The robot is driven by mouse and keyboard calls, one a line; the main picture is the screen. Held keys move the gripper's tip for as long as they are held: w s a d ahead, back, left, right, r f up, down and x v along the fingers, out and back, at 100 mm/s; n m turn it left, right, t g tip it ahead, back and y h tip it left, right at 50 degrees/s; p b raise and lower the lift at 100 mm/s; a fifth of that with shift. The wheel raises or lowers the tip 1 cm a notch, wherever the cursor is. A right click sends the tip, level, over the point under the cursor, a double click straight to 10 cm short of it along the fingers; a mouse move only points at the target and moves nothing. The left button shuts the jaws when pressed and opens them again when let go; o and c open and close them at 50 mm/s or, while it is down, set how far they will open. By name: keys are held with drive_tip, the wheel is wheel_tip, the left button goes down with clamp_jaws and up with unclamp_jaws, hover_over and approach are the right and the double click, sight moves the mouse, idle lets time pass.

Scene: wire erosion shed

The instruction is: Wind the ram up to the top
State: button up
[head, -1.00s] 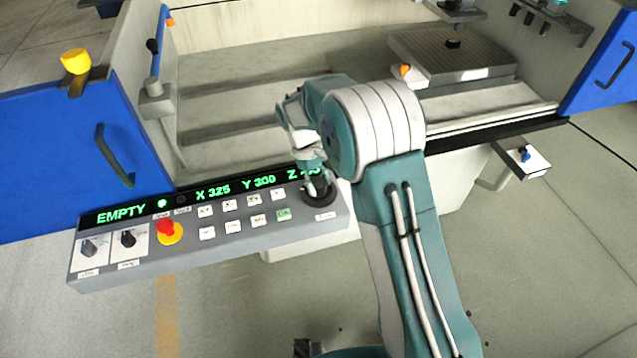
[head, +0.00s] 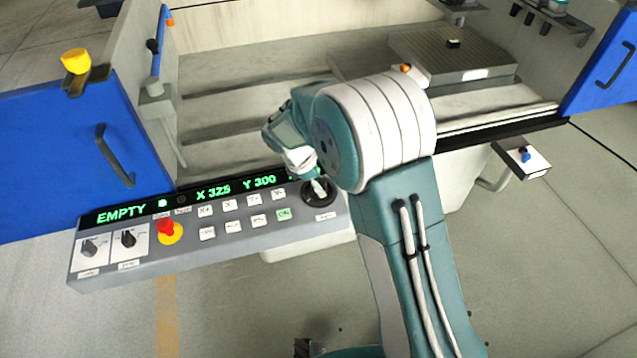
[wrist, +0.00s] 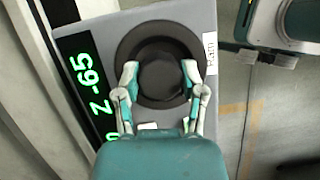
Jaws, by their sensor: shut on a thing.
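The black round ram knob (wrist: 160,72) sits at the end of the grey control panel, with a "Ram" label (wrist: 211,54) beside it. My gripper (wrist: 161,70) has one finger on each side of the knob and is shut on it. In the head view the knob's dark ring (head: 329,197) shows partly under my gripper (head: 318,188). In the head view the readout (head: 230,188) shows EMPTY, X 325 and Y 300; my wrist hides the Z value. The ram is not clearly identifiable.
The grey panel (head: 110,272) carries a red stop button (head: 168,229), two rotary switches and several white keys close to my gripper. Blue doors (head: 45,165) stand at both sides. A ribbed table block (head: 480,58) lies behind my arm.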

drive_tip(key=n+t, duration=0.1)
drive_tip(key=n, duration=0.2)
drive_tip(key=n+t+y, duration=0.1)
drive_tip(key=n, duration=0.1)
drive_tip(key=shift+w+r+n, duration=0.15)
drive_tip(key=shift+n, duration=0.25)
drive_tip(key=n+t+y, duration=0.1)
drive_tip(key=n, duration=0.3)
drive_tip(key=shift+n, duration=0.3)
drive_tip(key=shift+y, duration=0.3)
drive_tip(key=shift+a, duration=0.1)
drive_tip(key=o, duration=1.1)
drive_tip(key=shift+o, duration=0.2)
drive_tip(key=v, duration=1.1)
drive_tip(key=shift+s+a+r, duration=0.15)
drive_tip(key=shift+s+r, duration=0.1)
drive_tip(key=shift+s, duration=0.1)
